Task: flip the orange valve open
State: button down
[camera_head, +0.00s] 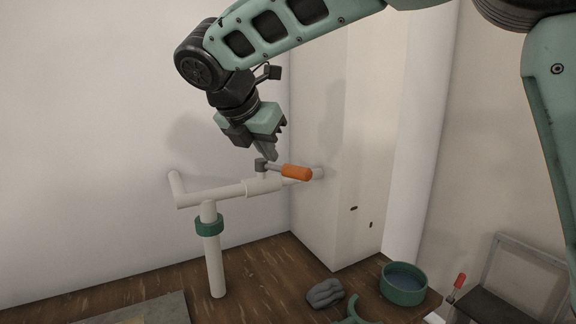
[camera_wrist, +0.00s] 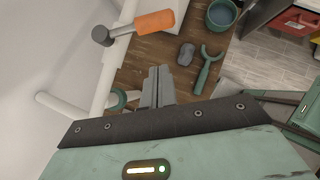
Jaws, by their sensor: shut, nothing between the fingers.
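The orange valve handle (camera_head: 296,172) sits on a grey stem on top of a white pipe (camera_head: 225,194). The handle points right, roughly along the pipe, in the head view. In the wrist view the orange handle (camera_wrist: 154,21) shows at the top, with its grey hub to its left and the white pipe (camera_wrist: 112,72) below it. My gripper (camera_head: 272,156) is shut and empty, pointing down just above the grey hub in the head view. In the wrist view its closed fingers (camera_wrist: 158,78) are apart from the handle in the picture. Contact cannot be told from the head view.
A white column (camera_head: 345,130) stands behind the pipe's right end. On the wooden floor are a teal bowl (camera_head: 404,284), a grey lump (camera_head: 325,293) and a teal forked tool (camera_wrist: 207,70). A teal collar (camera_head: 209,226) rings the pipe's upright.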

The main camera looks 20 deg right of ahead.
aim_at(294, 176)
jog(key=w+d+r+p+x, duration=0.1)
jog(key=p+x, duration=0.1)
jog(key=x, duration=0.7)
jog(key=shift+w+d+p, duration=0.2)
jog(key=shift+d+p, duration=0.05)
jog(key=shift+p, duration=0.05)
jog(key=shift+d+r, duration=0.1)
jog(key=shift+r, duration=0.05)
